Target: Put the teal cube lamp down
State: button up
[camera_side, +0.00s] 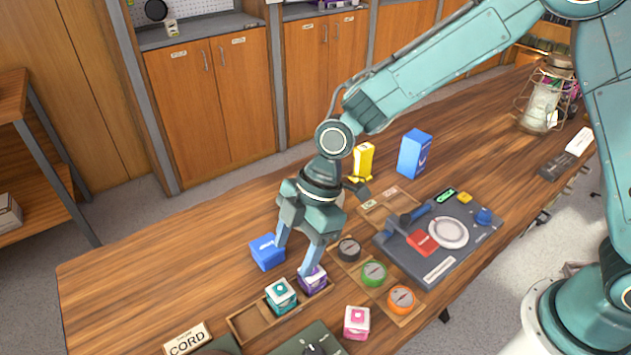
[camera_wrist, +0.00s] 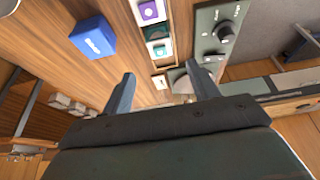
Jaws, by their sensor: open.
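The teal cube lamp (camera_side: 281,296), white with teal faces, sits in the middle of a wooden tray (camera_side: 243,328), beside a purple cube (camera_side: 313,281). The tray's left compartment is empty. My gripper (camera_side: 293,259) is open, fingers pointing down, just behind and above the teal and purple cubes. Nothing shows between the fingers. One finger overlaps the purple cube in the side view; I cannot tell whether they touch. In the wrist view the teal cube lamp (camera_wrist: 160,48) lies beyond the gap between the fingertips (camera_wrist: 161,70).
A blue box (camera_side: 267,252) stands close left of my gripper. A pink cube (camera_side: 357,322) stands right of the tray. Compasses (camera_side: 374,273) lie on a wooden holder at right. A grey panel (camera_side: 395,248) is beyond them. The table's left part is clear.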

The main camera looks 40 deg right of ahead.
jog(key=shift+v, duration=1.05)
jog(key=shift+r, duration=0.1)
jog(key=s+d+r+m+t+h, duration=0.1)
jog(key=s+d+r+m+t, duration=0.2)
jog(key=d+r, duration=0.45)
jog(key=s+d+r+m+t+h, duration=0.1)
jog(key=s+d+r+m, duration=0.2)
jog(key=d+r+m, duration=0.4)
jog(key=s+d+r+m+t+h, duration=0.1)
jog(key=s+d+r+m+h, duration=0.1)
jog(key=s+d+m, duration=0.6)
jog(key=s+d, duration=0.4)
jog(key=s, duration=0.1)
jog(key=shift+s+d+r+t, duration=0.15)
jog(key=shift+s+r+t, duration=0.15)
jog(key=shift+s+r, duration=0.1)
